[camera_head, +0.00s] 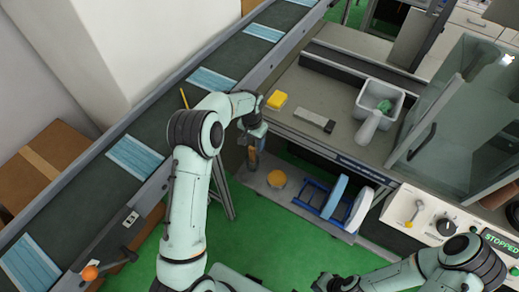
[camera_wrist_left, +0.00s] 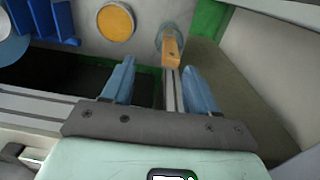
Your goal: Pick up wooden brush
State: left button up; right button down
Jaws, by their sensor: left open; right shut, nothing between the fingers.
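The wooden brush (camera_wrist_left: 171,48) shows in the left wrist view as an orange-brown handle with a rounded grey end on a grey surface. In the head view a small brownish piece of it (camera_head: 252,157) shows just below my left gripper (camera_head: 254,140), which points down at the lower shelf. In the left wrist view my left gripper (camera_wrist_left: 158,66) is open, its two blue fingers apart. The handle lies beyond the fingertips, nearer the right finger, with no visible contact.
The lower shelf (camera_head: 262,182) also holds a round orange-yellow item (camera_head: 277,179) and a blue rack (camera_head: 322,197) with discs. Above it, the worktop (camera_head: 325,85) bears a yellow sponge (camera_head: 277,99) and a grey block (camera_head: 314,120). A conveyor (camera_head: 150,127) with masks runs at left.

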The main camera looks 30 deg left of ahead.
aim_at(252, 153)
pick_arm(q)
jog(key=shift+w+a+r, duration=0.55)
jog(key=shift+a+r, duration=0.1)
jog(key=shift+r, duration=0.2)
jog(key=shift+w+a+f, duration=0.1)
jog(key=shift+a, duration=0.1)
notch_tip(252, 153, down, 7)
jog(key=shift+r, duration=0.15)
notch_tip(252, 153, down, 6)
jog(key=shift+w+r+p, duration=0.1)
jog(key=shift+r+p, duration=0.05)
jog(key=shift+p, duration=0.35)
jog(key=shift+d, duration=0.1)
grip_shut()
